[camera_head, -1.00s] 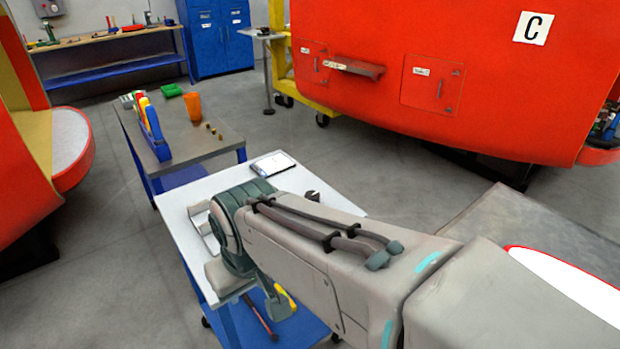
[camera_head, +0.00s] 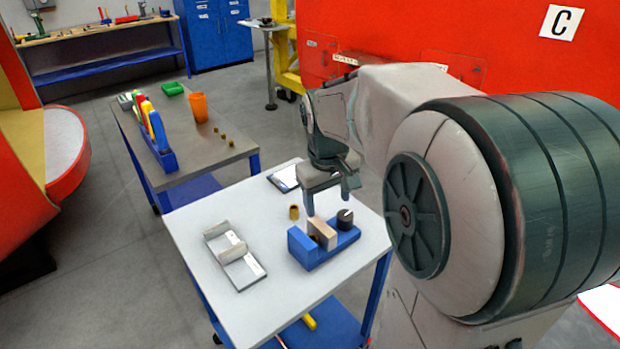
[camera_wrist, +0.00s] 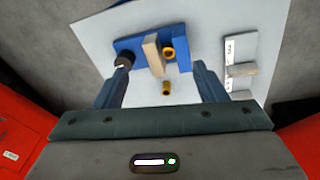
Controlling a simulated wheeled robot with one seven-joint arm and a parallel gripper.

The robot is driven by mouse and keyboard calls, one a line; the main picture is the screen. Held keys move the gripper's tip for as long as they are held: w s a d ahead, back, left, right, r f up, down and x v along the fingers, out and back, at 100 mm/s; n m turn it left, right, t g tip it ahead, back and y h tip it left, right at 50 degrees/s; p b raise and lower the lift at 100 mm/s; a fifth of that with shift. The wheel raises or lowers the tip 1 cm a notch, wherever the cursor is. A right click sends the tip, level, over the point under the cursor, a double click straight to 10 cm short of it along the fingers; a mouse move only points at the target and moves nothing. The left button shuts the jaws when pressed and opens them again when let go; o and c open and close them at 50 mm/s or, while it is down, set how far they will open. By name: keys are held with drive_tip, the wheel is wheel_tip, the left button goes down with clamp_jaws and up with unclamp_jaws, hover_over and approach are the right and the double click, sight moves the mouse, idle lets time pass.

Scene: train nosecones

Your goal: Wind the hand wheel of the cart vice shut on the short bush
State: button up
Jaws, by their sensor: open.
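The blue cart vice (camera_head: 311,258) sits on the white cart top, with a tan moving jaw (camera_head: 322,232) and a black hand wheel (camera_head: 345,218) at its right end. In the wrist view the hand wheel (camera_wrist: 125,58) is at the vice's left end. A brass bush (camera_wrist: 168,53) sits between the tan jaw and the blue fixed jaw; whether both jaws touch it is unclear. Another brass bush (camera_head: 294,212) stands loose behind the vice. I cannot tell which is shorter. My gripper (camera_head: 328,203) is open and empty, pointing down above the vice's far side, apart from the wheel.
A grey tray-like holder (camera_head: 232,255) lies left of the vice on the cart top (camera_head: 215,300). A dark flat device (camera_head: 284,178) lies at its back edge. A second table (camera_head: 228,152) behind holds an orange cup (camera_head: 199,107) and several small brass pieces. The cart's front area is clear.

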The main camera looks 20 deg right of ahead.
drive_tip(key=n+g+y, duration=0.1)
approach(345, 215)
wheel_tip(345, 215, down, 11)
drive_tip(key=shift+w+r+p, duration=0.1)
drive_tip(key=shift+r+p, duration=0.1)
drive_tip(key=shift+p, duration=0.45)
drive_tip(key=c, duration=1)
